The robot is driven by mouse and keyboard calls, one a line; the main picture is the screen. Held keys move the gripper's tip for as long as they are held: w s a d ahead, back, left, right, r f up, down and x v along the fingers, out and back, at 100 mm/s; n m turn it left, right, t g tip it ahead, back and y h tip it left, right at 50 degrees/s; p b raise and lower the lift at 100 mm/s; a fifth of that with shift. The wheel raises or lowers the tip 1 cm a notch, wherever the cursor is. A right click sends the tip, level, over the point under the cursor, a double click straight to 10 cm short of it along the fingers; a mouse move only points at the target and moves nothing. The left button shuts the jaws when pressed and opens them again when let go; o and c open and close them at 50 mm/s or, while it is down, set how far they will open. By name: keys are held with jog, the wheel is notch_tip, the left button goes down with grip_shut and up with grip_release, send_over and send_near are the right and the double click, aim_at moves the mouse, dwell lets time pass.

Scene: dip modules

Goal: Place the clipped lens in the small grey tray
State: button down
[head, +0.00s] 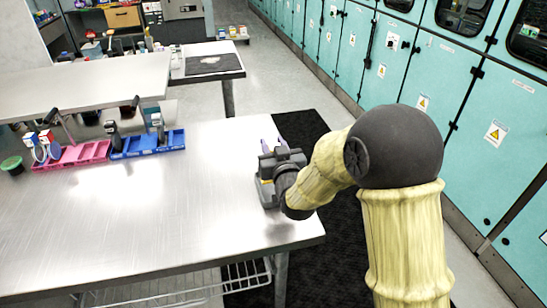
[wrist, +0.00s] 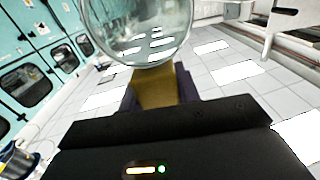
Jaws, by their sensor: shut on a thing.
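A round clear glass lens (wrist: 138,30) sits above the clip and is partly cut off by the top of the picture. The lens cannot be made out in the head view. I cannot clearly identify the small grey tray in either view; a small grey shape shows just below my gripper in the head view.
The steel table (head: 160,215) is mostly bare in front. A pink bin (head: 85,153) and a blue bin (head: 148,146) with tools stand at its back left. A farther table holds a dark mat (head: 207,64). Teal cabinets (head: 350,60) line the right, beyond a dark floor mat (head: 335,245).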

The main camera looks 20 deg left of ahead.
jog(key=shift+f, duration=1.8)
jog(key=shift+f, duration=0.15)
jog(key=c, duration=1)
grip_release()
